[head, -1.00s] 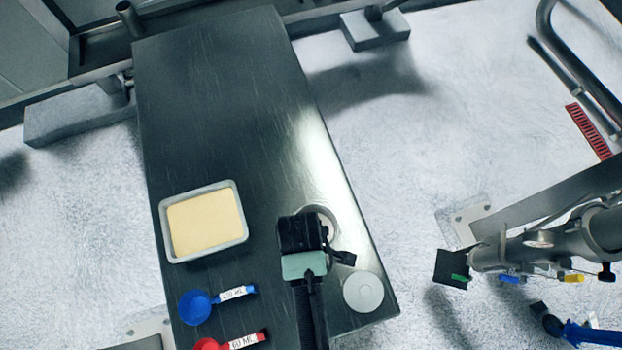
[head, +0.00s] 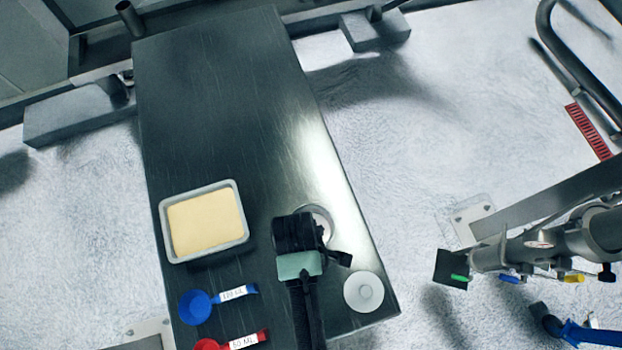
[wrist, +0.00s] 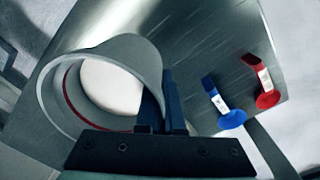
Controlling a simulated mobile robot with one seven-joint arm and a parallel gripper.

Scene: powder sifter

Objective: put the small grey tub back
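The small grey tub (wrist: 140,55) is a round, open-mouthed vessel with a thin red line inside its rim, and it fills the left of the wrist view. A pale round surface shows within its mouth. In the head view only part of its rim (head: 322,217) shows, beside and partly behind my gripper (head: 312,222). In the wrist view my gripper's blue fingers (wrist: 164,112) are close together at the tub's right wall, seemingly pinching it. Whether the tub touches the table is hard to tell.
On the steel table (head: 215,100) stand a rectangular tray (head: 242,228) of pale yellow powder, a blue scoop (head: 196,307) and a red scoop (head: 207,344). A white round lid-like disc (head: 363,292) lies near the right edge. The table's far half is clear.

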